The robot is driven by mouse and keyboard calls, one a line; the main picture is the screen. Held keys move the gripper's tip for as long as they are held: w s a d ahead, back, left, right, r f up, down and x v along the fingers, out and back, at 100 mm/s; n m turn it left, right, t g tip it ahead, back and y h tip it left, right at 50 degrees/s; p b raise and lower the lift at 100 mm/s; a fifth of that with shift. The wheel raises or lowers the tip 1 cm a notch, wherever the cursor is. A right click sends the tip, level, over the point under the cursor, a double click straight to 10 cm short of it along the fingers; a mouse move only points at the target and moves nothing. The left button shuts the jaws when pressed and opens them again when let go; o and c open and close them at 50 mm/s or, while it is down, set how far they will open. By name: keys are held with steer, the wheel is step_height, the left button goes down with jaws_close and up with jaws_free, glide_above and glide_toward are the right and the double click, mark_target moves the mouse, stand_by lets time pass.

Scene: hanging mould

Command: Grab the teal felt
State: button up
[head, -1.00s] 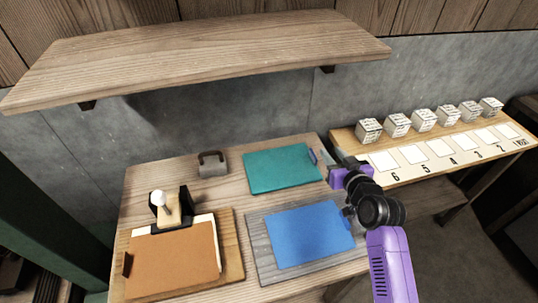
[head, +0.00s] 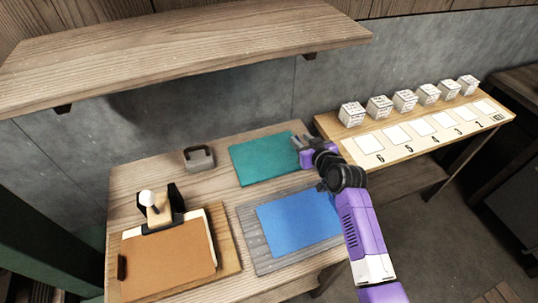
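The teal felt (head: 262,158) is a flat teal sheet lying at the back of the wooden table, right of the middle. My gripper (head: 297,144) is at the right edge of the teal felt, with its fingers pointing left and overlapping that edge in the picture. The purple gripper body and dark wrist hide part of the felt's right side. The fingers are small here, and I cannot tell whether they touch the felt or how far apart they are.
A blue sheet (head: 295,222) lies on a grey board in front. A brown sheet (head: 170,265) on a board with a white-knobbed clamp (head: 155,207) is at left. A shelf (head: 180,55) hangs above. White cubes (head: 404,100) line the right table.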

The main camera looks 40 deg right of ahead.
steer(key=shift+x, duration=0.75)
jaws_close()
steer(key=shift+r, duration=0.1)
